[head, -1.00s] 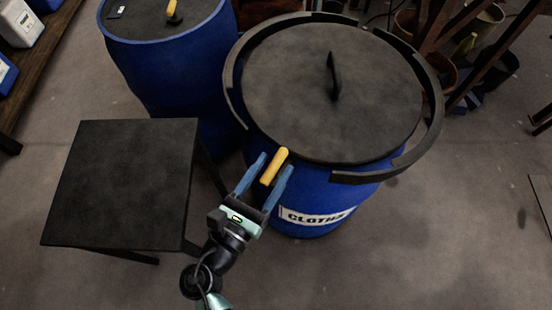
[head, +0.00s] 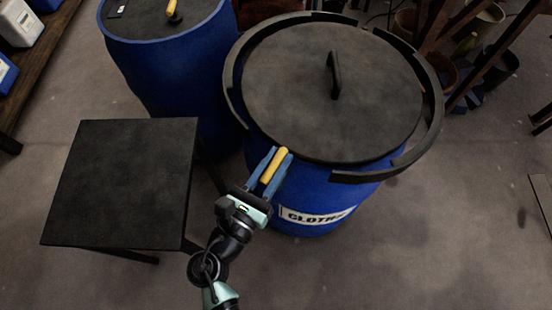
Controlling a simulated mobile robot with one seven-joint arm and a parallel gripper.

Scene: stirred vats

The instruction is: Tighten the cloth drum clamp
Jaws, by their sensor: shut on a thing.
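The cloth drum (head: 258,160) is a blue barrel with a white label (head: 312,216) that reads like "CLOTHS". Its round dark lid (head: 300,100) with an upright black handle (head: 335,75) sits on top. A dark segmented clamp ring (head: 437,100) surrounds the lid and stands out from it, with a gap at the front. A yellow clamp lever (head: 274,165) is at the drum's front left rim. My gripper (head: 269,168) is shut on the lever, one blue finger on each side of it.
A black square table (head: 120,180) stands to the left, close to my arm. A second blue drum (head: 165,75) with a yellow lever (head: 173,10) is behind it. Pots and wooden posts (head: 450,50) crowd the back right. The floor (head: 450,240) at front right is clear.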

